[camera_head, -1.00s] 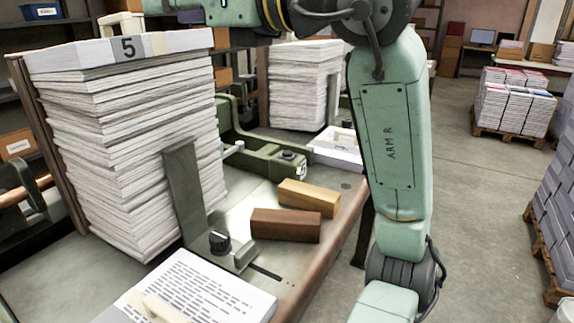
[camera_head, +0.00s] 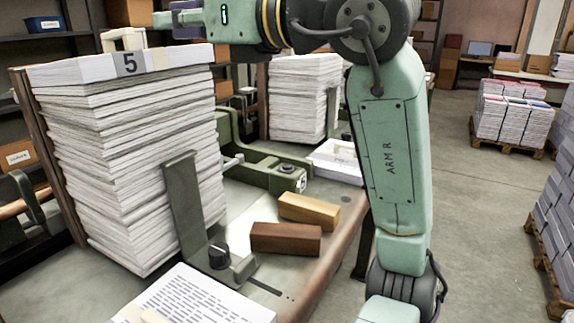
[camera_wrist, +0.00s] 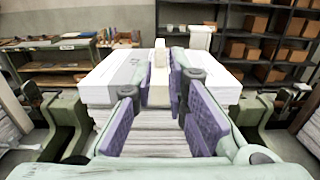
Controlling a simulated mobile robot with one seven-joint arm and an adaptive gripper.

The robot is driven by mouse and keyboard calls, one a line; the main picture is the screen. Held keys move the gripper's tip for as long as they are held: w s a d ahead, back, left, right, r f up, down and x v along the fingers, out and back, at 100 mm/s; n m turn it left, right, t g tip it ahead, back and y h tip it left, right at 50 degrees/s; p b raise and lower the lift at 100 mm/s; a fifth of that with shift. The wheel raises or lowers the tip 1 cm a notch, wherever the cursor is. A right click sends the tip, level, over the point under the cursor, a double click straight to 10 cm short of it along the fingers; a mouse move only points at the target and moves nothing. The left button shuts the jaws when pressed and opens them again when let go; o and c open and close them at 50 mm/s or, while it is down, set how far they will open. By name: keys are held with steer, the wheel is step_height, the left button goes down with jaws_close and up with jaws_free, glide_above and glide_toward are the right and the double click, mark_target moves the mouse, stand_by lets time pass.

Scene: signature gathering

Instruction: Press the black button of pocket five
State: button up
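A tall paper stack (camera_head: 130,160) with a "5" on its top wrapper stands at the left of the head view. To its right is a green metal unit (camera_head: 262,165) with a small "5" tag (camera_head: 301,184). A dark round button (camera_head: 286,168) sits on its top near the tag. A black knob (camera_head: 219,254) is on the bracket before the stack. My gripper (camera_head: 168,18) is above the stack, apart from the button. In the wrist view my gripper (camera_wrist: 160,85) has its purple-padded fingers apart, with a stack behind them. The button is not clear there.
A brown block (camera_head: 285,239) and a yellowish block (camera_head: 308,211) lie on the table near the green unit. A printed sheet stack (camera_head: 205,300) lies in front. Another paper stack (camera_head: 300,105) stands behind. Open floor (camera_head: 470,210) is at the right.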

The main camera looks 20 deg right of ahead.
jaws_close()
stand_by(1.2)
